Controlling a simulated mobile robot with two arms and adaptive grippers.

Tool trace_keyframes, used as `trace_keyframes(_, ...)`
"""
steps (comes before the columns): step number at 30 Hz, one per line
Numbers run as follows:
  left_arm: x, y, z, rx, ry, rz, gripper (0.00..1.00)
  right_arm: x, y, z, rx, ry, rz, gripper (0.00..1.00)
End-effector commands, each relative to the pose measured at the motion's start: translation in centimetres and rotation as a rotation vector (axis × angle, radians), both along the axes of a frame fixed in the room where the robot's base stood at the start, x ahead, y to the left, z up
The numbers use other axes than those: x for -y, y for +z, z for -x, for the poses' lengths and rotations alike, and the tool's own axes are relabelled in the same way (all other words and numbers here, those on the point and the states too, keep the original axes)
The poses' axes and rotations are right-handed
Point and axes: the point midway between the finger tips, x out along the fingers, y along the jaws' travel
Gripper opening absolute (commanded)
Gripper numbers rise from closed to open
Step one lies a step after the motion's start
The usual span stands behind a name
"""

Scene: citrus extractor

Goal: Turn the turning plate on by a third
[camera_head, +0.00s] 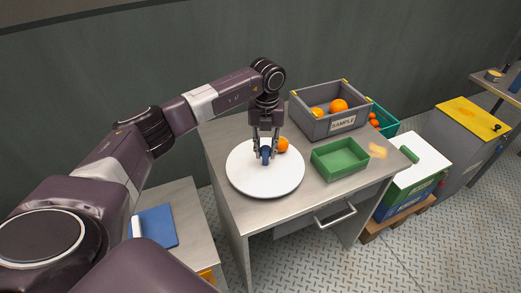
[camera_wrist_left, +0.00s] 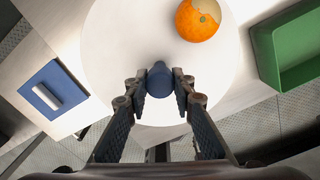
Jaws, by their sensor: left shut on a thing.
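The white round turning plate (camera_head: 262,178) lies on the metal table, and it also shows in the left wrist view (camera_wrist_left: 130,40). A blue upright knob (camera_wrist_left: 159,80) stands on the plate. My left gripper (camera_head: 265,155) points down over the plate and is shut on the blue knob, with a finger on each side of it in the left wrist view (camera_wrist_left: 160,88). An orange (camera_head: 282,145) with a pale patch sits on the plate beside the gripper, apart from the fingers in the left wrist view (camera_wrist_left: 198,20). My right gripper is in neither view.
A green tray (camera_head: 340,170) stands just right of the plate. Behind it is a grey SAMPLE crate (camera_head: 325,127) with oranges. A blue board (camera_head: 157,228) with a white handle lies on a lower surface at left. The table's front edge is clear.

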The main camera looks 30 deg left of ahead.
Motion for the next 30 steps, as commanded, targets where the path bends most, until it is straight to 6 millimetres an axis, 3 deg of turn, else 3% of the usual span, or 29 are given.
trace_keyframes(23, 0.79, 0.27, -0.70, 0.008, 0.041, -0.001, 0.00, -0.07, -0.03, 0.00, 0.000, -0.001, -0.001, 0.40)
trace_keyframes(24, 0.79, 0.27, -0.70, 0.008, 0.041, -0.001, 0.25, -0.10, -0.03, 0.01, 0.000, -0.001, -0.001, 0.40)
trace_keyframes(28, 0.82, 0.22, -0.65, 0.005, 0.041, -0.001, 0.39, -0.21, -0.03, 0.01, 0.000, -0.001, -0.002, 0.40)
trace_keyframes(30, 0.83, 0.16, -0.62, 0.004, 0.040, 0.000, 0.41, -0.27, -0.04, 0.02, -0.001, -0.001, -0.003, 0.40)
